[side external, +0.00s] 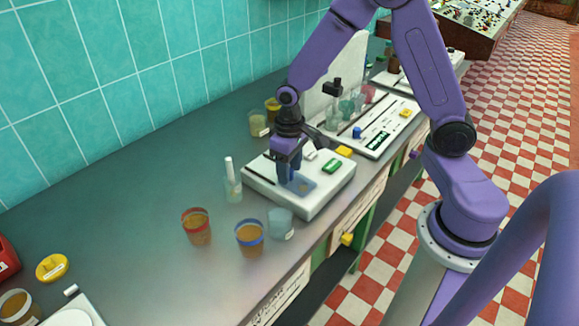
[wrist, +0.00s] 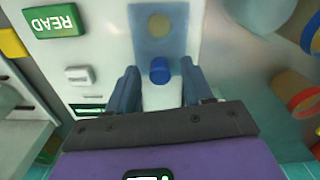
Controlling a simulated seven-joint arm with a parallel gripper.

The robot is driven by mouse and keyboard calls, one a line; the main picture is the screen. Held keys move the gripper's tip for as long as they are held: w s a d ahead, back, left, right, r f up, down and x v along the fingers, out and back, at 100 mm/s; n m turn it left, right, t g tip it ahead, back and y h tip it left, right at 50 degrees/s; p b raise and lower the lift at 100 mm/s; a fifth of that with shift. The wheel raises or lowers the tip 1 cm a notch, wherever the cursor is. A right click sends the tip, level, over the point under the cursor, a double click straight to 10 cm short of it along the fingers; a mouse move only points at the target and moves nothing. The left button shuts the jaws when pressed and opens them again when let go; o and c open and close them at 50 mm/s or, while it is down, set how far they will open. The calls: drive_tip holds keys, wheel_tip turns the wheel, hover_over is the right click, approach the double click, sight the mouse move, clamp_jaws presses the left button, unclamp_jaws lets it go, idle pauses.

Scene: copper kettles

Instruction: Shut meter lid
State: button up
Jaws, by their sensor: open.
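The meter (side external: 325,197) is a low white box on the counter, with a green READ button (side external: 332,166) that also shows in the wrist view (wrist: 55,20). Its top has a blue translucent panel (side external: 304,187) with a round yellowish spot, seen in the wrist view (wrist: 158,40). A small blue knob (wrist: 159,72) stands at the panel's near end. I cannot tell the lid's exact edges. My gripper (side external: 289,180) points down over the meter. In the wrist view its open fingers (wrist: 159,78) lie on either side of the knob; contact is not clear.
A red-rimmed cup (side external: 197,227), a blue-rimmed cup (side external: 250,239) and a pale cup (side external: 281,222) stand left of and in front of the meter. A clear bottle (side external: 232,186) stands close by its left side. Another white instrument (side external: 378,124) lies behind.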

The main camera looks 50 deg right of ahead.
clamp_jaws()
drive_tip(key=shift+s, duration=0.7)
unclamp_jaws()
